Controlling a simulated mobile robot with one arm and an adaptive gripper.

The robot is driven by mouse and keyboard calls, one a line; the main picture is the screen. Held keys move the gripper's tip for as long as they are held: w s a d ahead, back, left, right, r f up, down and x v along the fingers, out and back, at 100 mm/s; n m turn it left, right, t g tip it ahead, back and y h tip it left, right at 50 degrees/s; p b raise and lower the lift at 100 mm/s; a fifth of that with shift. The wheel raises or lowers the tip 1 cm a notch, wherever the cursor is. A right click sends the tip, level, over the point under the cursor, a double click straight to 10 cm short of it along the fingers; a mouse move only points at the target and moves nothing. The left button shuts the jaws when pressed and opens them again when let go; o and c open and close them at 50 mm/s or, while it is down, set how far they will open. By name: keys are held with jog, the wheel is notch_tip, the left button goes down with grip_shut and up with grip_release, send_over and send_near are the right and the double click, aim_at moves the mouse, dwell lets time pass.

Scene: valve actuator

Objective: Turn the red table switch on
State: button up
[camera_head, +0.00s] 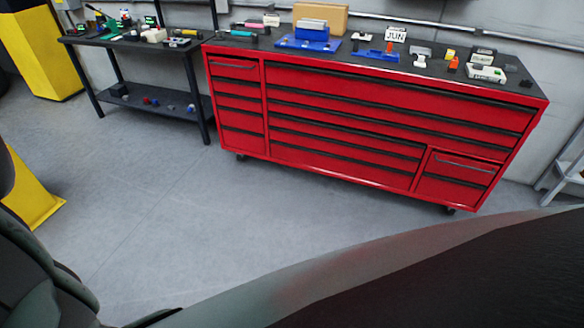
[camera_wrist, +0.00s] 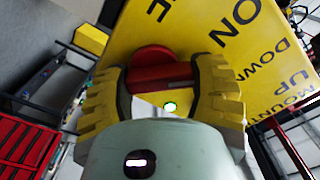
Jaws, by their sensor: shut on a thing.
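The red switch (camera_wrist: 152,57) shows in the wrist view as a rounded red knob with a bar across it, on a yellow panel (camera_wrist: 190,22). The panel has black lettering, with "ON", "DOWN", "UP" and "MOUNT" legible at a tilt. My gripper (camera_wrist: 162,78) has its two yellow ribbed fingers on either side of the red bar and is shut on it. The fingers hide the bar's ends. Neither the switch nor my gripper shows in the head view.
A red tool cabinet (camera_head: 340,125) with several small items on top stands at the back in the head view. A black table (camera_head: 140,44) with a lower shelf is left of it. Yellow objects (camera_head: 44,52) stand at the left edge. The grey floor (camera_head: 170,210) between is clear.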

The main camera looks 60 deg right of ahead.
jog(key=o, duration=1.2)
jog(key=shift+s, duration=0.15)
jog(key=v, duration=1.1)
jog(key=shift+s+d, duration=0.2)
jog(key=shift+s, duration=0.2)
